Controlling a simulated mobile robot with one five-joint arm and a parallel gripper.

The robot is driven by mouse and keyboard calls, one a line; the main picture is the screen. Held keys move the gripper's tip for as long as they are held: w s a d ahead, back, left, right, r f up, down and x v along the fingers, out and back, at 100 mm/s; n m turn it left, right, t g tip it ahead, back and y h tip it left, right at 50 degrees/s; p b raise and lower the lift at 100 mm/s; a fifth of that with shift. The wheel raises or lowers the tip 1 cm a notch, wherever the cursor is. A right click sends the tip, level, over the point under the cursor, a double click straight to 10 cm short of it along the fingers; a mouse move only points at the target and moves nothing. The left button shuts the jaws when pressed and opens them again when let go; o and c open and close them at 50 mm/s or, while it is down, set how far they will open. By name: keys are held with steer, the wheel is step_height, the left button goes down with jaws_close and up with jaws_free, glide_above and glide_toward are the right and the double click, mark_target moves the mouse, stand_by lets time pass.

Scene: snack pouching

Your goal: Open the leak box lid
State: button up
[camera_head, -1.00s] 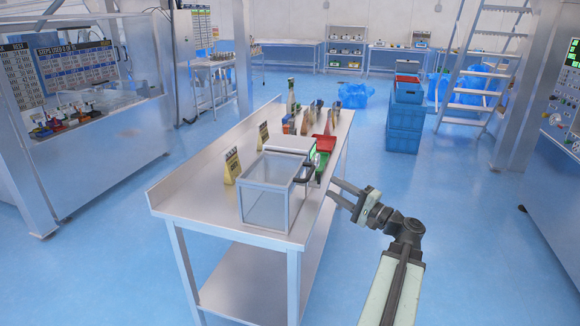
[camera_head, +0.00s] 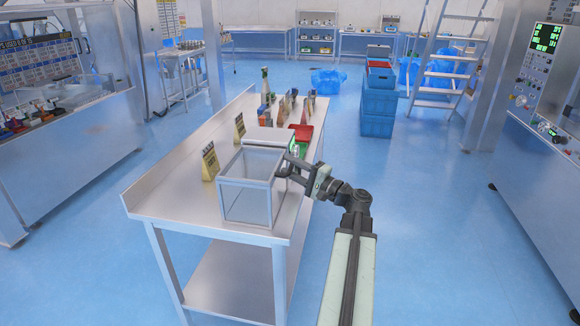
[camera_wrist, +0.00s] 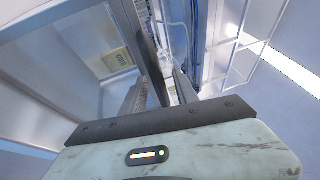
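The leak box (camera_head: 247,202) is a clear-walled box with a metal frame, standing on the near end of the steel table. My gripper (camera_head: 284,166) is at the box's right upper edge. In the wrist view my gripper (camera_wrist: 161,88) has its two fingers apart, so it is open. A dark curved handle bar (camera_wrist: 151,58) shows between or just beyond the fingers; I cannot tell whether they touch it. In the head view my gripper covers the handle's place.
The steel table (camera_head: 165,197) also bears yellow signs (camera_head: 210,161), a red bin (camera_head: 301,133) and several snack pouches and bottles behind the box. Blue crates (camera_head: 377,108) stand on the floor at the back right. The floor right of the table is clear.

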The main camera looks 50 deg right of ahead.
jaws_close()
stand_by(1.4)
